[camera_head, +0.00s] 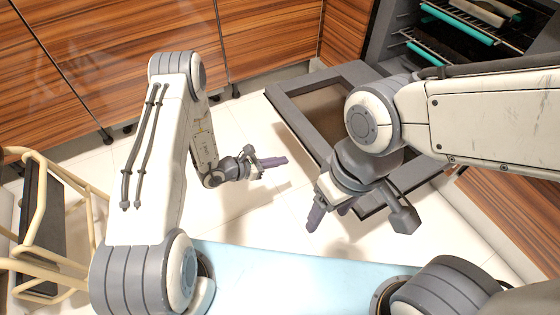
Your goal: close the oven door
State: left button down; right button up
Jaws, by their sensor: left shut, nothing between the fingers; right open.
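The oven (398,22) is at the upper right, with its dark cavity and wire racks showing. Its grey-framed door (291,108) is open and folded down, lying out low over the floor with its brownish window facing up. My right arm covers much of the door's right part. My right gripper (360,212) is open, its fingers spread, and appears above the door's near side. It seems empty, and whether it touches the door cannot be told. My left gripper (274,162) is shut and empty, left of the door and apart from it in the picture.
Wood-grain cabinets (120,55) line the back, and another wood panel (510,215) is at the right. A cream-framed chair (35,215) stands at the left edge. Pale tiled floor (240,115) is clear between the cabinets and the door. Teal-edged racks (455,25) sit inside the oven.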

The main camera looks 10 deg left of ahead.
pick_arm(q)
jog(key=b+x, duration=0.4)
jog(key=x, duration=0.4)
jog(key=r, duration=0.4)
jog(key=shift+s+a+r+b, duration=0.1)
jog(key=shift+s+a+b, duration=0.15)
jog(key=shift+b, duration=0.1)
